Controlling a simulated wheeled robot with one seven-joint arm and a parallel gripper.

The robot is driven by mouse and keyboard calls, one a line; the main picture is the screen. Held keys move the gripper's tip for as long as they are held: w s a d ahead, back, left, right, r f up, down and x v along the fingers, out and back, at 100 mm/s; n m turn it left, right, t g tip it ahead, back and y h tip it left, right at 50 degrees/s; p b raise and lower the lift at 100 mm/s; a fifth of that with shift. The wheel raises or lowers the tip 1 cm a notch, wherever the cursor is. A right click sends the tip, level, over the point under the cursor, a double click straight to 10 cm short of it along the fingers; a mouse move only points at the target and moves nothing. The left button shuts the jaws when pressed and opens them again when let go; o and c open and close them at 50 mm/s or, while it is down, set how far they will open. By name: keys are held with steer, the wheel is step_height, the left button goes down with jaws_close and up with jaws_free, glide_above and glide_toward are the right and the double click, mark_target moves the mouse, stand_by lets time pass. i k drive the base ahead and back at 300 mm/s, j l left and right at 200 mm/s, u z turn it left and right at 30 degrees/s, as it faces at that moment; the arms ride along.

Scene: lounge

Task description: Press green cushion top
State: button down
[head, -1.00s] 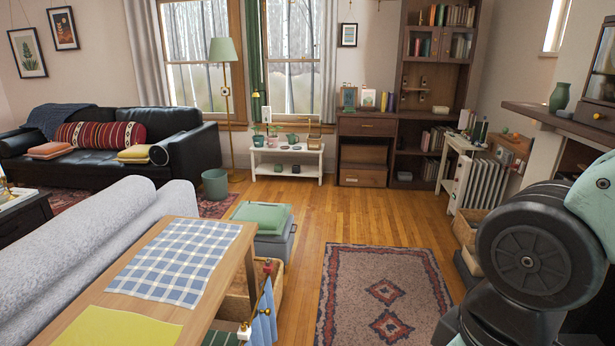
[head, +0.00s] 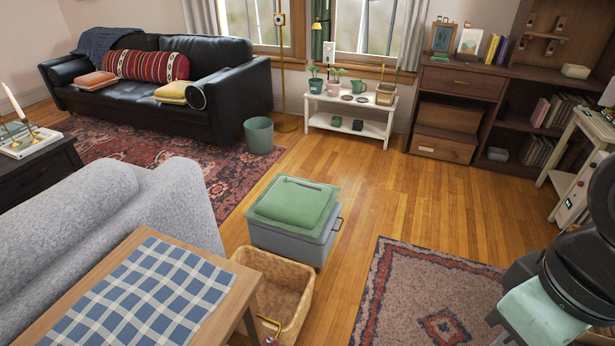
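The green cushion top (head: 296,201) lies on a grey box (head: 290,240) with a dark side handle, on the wood floor near the middle of the head view. It looks flat and square, with a raised padded middle and a dark strip along its far edge. Nothing rests on it. Part of my arm shows at the lower right, well apart from the cushion. My gripper is not in view.
A wicker basket (head: 275,293) stands just in front of the box, beside a wooden table (head: 237,288) with a checked cloth. A grey sofa (head: 150,205) is to the left. Open floor (head: 365,190) and a patterned rug (head: 425,300) lie to the right.

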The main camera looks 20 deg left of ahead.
mark_target(296, 202)
steer(key=i+u, duration=0.2)
steer(key=i, duration=0.25)
steer(key=i+l+u, duration=0.25)
steer(key=i, duration=0.2)
steer(key=i+l+u, duration=0.2)
steer(key=i, duration=0.25)
steer(key=i+l+u, duration=0.25)
steer(key=i+u, duration=0.15)
steer(key=i+l+u, duration=0.6)
steer(key=l+u, duration=0.2)
steer(key=i+l+u, duration=0.2)
steer(key=l+u, duration=0.2)
steer(key=l, duration=0.15)
